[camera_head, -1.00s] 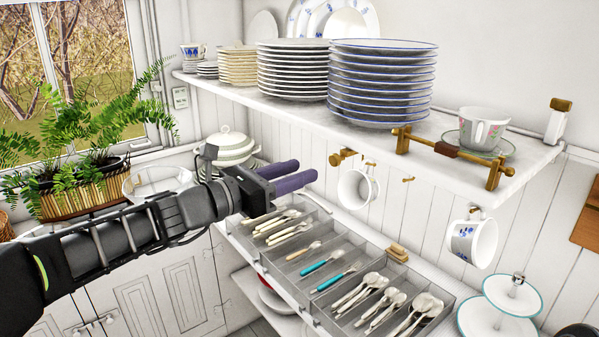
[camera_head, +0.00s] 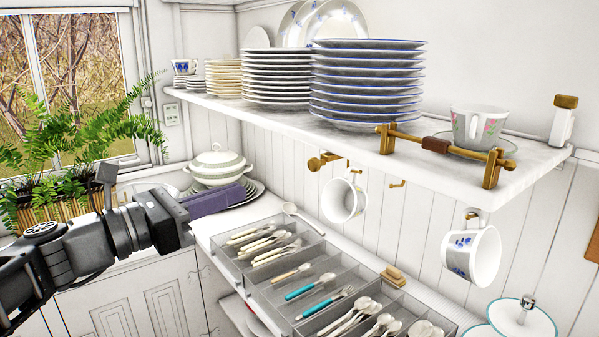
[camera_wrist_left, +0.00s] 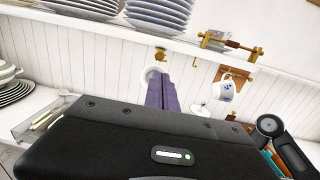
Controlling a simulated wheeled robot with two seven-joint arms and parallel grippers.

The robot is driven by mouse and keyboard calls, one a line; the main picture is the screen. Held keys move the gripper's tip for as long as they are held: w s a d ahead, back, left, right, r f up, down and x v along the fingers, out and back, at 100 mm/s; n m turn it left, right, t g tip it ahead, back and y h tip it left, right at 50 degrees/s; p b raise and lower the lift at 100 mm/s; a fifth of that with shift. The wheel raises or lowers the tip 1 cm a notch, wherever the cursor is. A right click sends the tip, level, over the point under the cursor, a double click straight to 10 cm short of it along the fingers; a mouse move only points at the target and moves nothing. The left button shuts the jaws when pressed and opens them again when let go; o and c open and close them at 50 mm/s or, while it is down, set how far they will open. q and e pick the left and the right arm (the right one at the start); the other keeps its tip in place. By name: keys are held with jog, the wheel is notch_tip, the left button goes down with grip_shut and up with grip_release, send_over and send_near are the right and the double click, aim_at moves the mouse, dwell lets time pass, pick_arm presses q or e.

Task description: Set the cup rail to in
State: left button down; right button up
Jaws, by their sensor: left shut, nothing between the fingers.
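A brass rail with a brown middle grip (camera_head: 436,144) stands on two posts at the front edge of the upper shelf (camera_head: 360,157), before a flowered cup on a saucer. It also shows in the left wrist view (camera_wrist_left: 216,42). Under the shelf are a brass knob (camera_head: 322,161) and small hooks with two hanging cups, a white cup (camera_head: 343,201) and a blue-patterned cup (camera_head: 470,254). I cannot tell for sure which fitting is the cup rail. My left gripper (camera_head: 250,191) is shut and empty, left of the knob and hanging cups, touching neither. My right gripper is out of view.
Tall plate stacks (camera_head: 367,85) fill the shelf left of the brass rail. Below, a cutlery tray (camera_head: 300,270) lies on the counter. A lidded tureen (camera_head: 216,166) and a fern (camera_head: 85,150) stand at the left. Free air lies between gripper and shelf.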

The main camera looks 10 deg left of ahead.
aim_at(312, 167)
pick_arm(q)
jog(key=x, duration=1.3)
jog(key=shift+w+d+r+b, duration=0.15)
jog(key=shift+b, duration=0.2)
jog(key=shift+w+d, duration=0.25)
jog(key=shift+w, duration=0.1)
